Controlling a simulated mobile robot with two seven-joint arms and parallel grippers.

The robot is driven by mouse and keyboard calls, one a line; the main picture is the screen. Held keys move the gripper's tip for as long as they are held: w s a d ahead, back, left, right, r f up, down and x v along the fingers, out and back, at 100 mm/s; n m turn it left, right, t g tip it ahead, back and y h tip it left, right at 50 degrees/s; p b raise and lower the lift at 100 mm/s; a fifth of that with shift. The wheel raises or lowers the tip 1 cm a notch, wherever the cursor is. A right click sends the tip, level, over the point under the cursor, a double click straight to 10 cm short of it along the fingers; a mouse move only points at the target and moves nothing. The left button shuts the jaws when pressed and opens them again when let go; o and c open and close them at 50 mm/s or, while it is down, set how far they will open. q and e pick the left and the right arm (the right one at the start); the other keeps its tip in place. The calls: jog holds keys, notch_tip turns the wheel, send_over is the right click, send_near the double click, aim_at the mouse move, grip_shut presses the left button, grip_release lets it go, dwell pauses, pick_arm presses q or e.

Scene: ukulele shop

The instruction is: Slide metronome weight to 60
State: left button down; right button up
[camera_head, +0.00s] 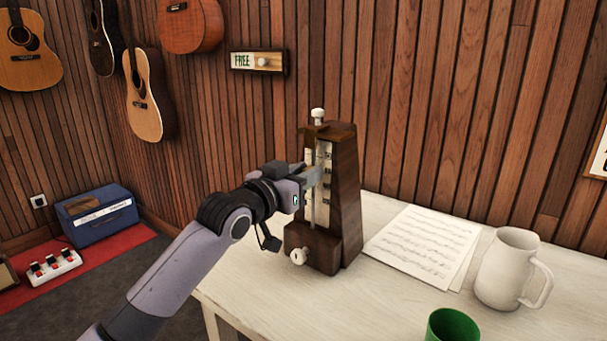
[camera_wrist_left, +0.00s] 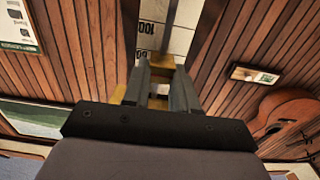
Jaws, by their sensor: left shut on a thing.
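The wooden metronome (camera_head: 346,200) stands upright on the white table, with a pale number scale and a thin upright rod on its front. My left gripper (camera_head: 312,176) reaches its front from the left, at about the middle of the scale. In the left wrist view, my left gripper (camera_wrist_left: 161,75) is shut on a small brass-coloured weight (camera_wrist_left: 161,60), mostly hidden by the fingers. Behind it the scale (camera_wrist_left: 168,38) shows a mark that looks like 100, with another partly covered below. The exact reading at the weight cannot be told. My right gripper is not in view.
Sheet music (camera_head: 425,245), a white pitcher (camera_head: 507,270) and a green cup (camera_head: 452,326) are on the table (camera_head: 365,300) to the right. A white knob (camera_head: 298,256) sticks out low on the metronome's front. The wood-panelled wall is close behind.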

pick_arm(q)
notch_tip(320, 180, up, 2)
jog(key=shift+r+p, duration=0.1)
jog(key=shift+p, duration=0.35)
jog(key=shift+r+p, duration=0.25)
jog(key=shift+p, duration=0.05)
jog(key=shift+r, duration=0.1)
jog(key=c, duration=0.9)
grip_release()
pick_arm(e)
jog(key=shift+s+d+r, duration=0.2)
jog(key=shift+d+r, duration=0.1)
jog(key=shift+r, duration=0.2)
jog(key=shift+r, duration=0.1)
pick_arm(q)
jog(key=shift+f, duration=0.2)
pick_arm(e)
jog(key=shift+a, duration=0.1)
